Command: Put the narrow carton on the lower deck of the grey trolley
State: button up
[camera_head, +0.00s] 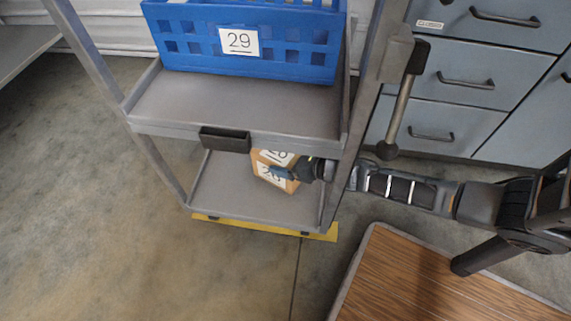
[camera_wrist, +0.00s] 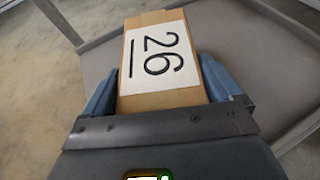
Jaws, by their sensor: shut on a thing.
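The narrow carton (camera_wrist: 190,98) is brown cardboard with a white label reading 26. In the head view the carton (camera_head: 262,170) is at the lower deck (camera_head: 225,190) of the grey trolley (camera_head: 240,133), below the upper deck. My gripper (camera_head: 283,174) reaches in from the right side and is shut on the carton. In the wrist view the blue fingers of my gripper (camera_wrist: 175,92) press on both sides of the carton. I cannot tell whether the carton's underside touches the deck.
A blue crate (camera_head: 285,62) labelled 29 stands on the trolley's upper deck. A trolley post (camera_head: 350,150) is close beside my arm. Blue-grey drawers (camera_head: 455,90) stand at the back right. A wood-topped surface (camera_head: 420,285) is at the lower right. Bare floor lies at left.

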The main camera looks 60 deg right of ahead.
jog(key=shift+f, duration=0.1)
jog(key=o, duration=1.6)
jog(key=shift+o, duration=0.2)
jog(key=shift+s+r, duration=0.1)
jog(key=shift+r, duration=0.1)
jog(key=p+v, duration=0.2)
jog(key=v, duration=0.5)
jog(key=shift+s, duration=0.15)
